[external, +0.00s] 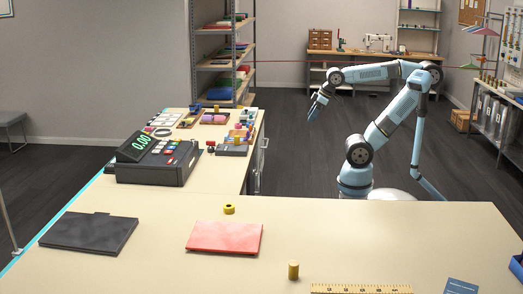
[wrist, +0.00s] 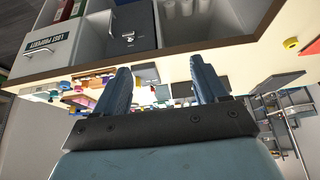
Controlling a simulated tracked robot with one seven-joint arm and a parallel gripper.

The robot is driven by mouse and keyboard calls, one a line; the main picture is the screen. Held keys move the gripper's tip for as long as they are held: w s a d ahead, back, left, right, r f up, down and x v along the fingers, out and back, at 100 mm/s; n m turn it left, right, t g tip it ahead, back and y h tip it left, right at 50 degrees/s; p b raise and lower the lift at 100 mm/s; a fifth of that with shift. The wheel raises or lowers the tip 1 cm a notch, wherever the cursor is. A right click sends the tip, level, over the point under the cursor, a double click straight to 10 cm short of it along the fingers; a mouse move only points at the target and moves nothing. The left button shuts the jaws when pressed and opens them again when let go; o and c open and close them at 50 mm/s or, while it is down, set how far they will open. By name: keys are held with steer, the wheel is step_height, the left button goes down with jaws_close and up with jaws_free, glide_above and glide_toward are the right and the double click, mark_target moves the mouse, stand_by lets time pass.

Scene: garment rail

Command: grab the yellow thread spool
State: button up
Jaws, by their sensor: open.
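A small yellow round piece with a dark centre (external: 229,209) sits on the counter behind the red folded cloth (external: 225,237); it looks like a spool. A yellow round thing also shows in the wrist view (wrist: 291,43), at the right. A mustard-gold cylinder (external: 293,270) stands upright near the front of the counter; I cannot tell which of the two is the thread spool. My gripper (external: 318,106) is open and empty, in the air beyond the counter, well away from both. Its two fingers stand apart in the wrist view (wrist: 163,82).
The pale counter (external: 350,225) holds a dark cash register (external: 158,160), a dark folder (external: 90,232) and a yellow ruler (external: 362,289). Several small items crowd its far left arm. Between the red cloth and my base the counter is clear.

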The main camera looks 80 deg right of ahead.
steer(key=shift+c, duration=0.8)
